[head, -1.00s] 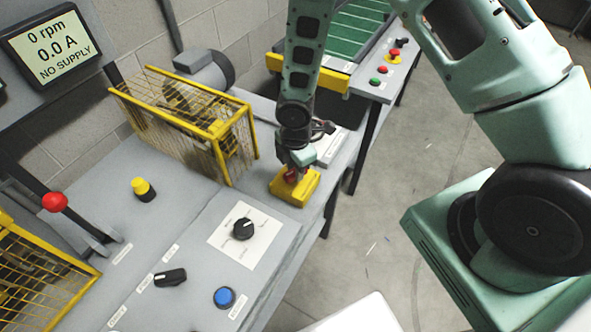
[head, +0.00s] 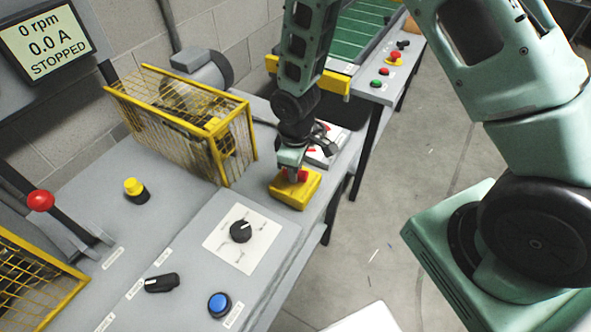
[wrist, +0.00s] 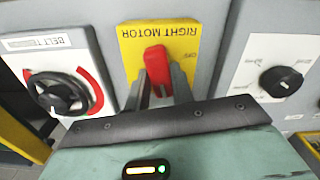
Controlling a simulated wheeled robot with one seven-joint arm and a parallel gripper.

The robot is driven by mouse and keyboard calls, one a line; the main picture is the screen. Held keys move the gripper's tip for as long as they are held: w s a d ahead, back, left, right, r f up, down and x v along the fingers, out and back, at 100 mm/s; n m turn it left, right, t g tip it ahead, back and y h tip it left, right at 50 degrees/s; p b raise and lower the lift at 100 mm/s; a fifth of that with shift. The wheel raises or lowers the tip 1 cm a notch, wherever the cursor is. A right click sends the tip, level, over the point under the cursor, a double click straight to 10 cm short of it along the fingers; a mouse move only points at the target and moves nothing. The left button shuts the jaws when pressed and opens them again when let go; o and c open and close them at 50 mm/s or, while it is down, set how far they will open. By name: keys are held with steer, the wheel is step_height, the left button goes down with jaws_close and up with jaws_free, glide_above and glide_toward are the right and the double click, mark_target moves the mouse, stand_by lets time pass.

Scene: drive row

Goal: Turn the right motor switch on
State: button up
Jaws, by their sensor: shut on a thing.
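The right motor switch is a red handle (wrist: 157,70) on a yellow plate (wrist: 183,42) lettered "RIGHT MOTOR", upside down in the wrist view. In the head view the yellow box (head: 294,190) sits at the bench's right end. My gripper (wrist: 162,85) is shut on the red handle, one finger on each side; in the head view it comes down onto the box from above (head: 292,173). The display (head: 45,42) at upper left reads 0 rpm, 0.0 A, STOPPED. My fingers and wrist partly hide the handle.
A black dial (head: 240,231), a blue button (head: 219,304), a black selector (head: 161,283) and a yellow-topped button (head: 135,188) are on the bench. A yellow cage (head: 190,125) stands left of my gripper. A belt dial (wrist: 58,93) is beside the switch.

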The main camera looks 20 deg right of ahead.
steer(key=shift+m, duration=1)
steer(key=o, duration=1)
step_height(320, 180, up, 18)
steer(key=shift+f+b, duration=0.25)
steer(key=shift+b, duration=0.75)
